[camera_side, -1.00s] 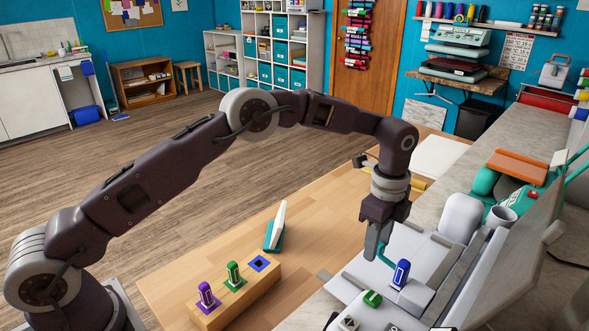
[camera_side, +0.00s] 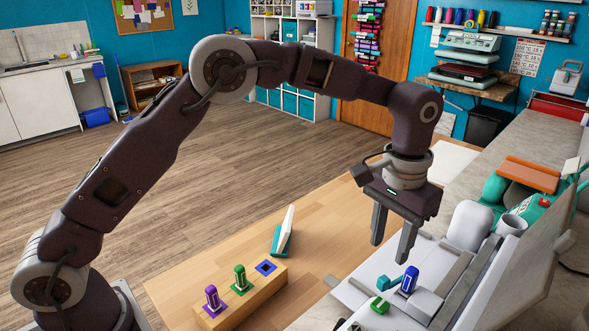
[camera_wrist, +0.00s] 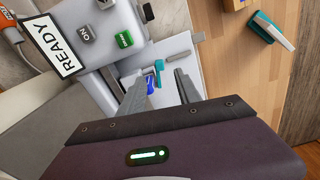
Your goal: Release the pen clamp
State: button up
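The blue pen (camera_side: 409,280) stands upright in the white machine's carriage (camera_side: 437,268). The teal clamp lever (camera_side: 391,283) sits beside the pen, angled toward the lower left in the side view. In the wrist view, the lever (camera_wrist: 158,67) and part of the blue pen (camera_wrist: 150,86) show between my fingers, with the pen partly hidden by one finger. My gripper (camera_side: 389,251) points down above the lever and pen, with its two fingers apart and nothing between them. It also shows open in the wrist view (camera_wrist: 161,76).
A wooden block (camera_side: 262,297) holds a purple pen (camera_side: 212,299) and a green pen (camera_side: 240,278); its blue-bordered slot (camera_side: 266,267) is empty. The machine has a green button (camera_wrist: 124,39) and a READY display (camera_wrist: 50,45).

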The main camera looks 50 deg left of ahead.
jog(key=s+a+r+n+t, duration=0.1)
jog(key=s+a+r+t, duration=0.1)
jog(key=s+a+r, duration=0.9)
notch_tip(320, 180, up, 2)
jog(key=shift+s+a+r+t+h, duration=0.25)
jog(key=shift+s+t+h, duration=0.05)
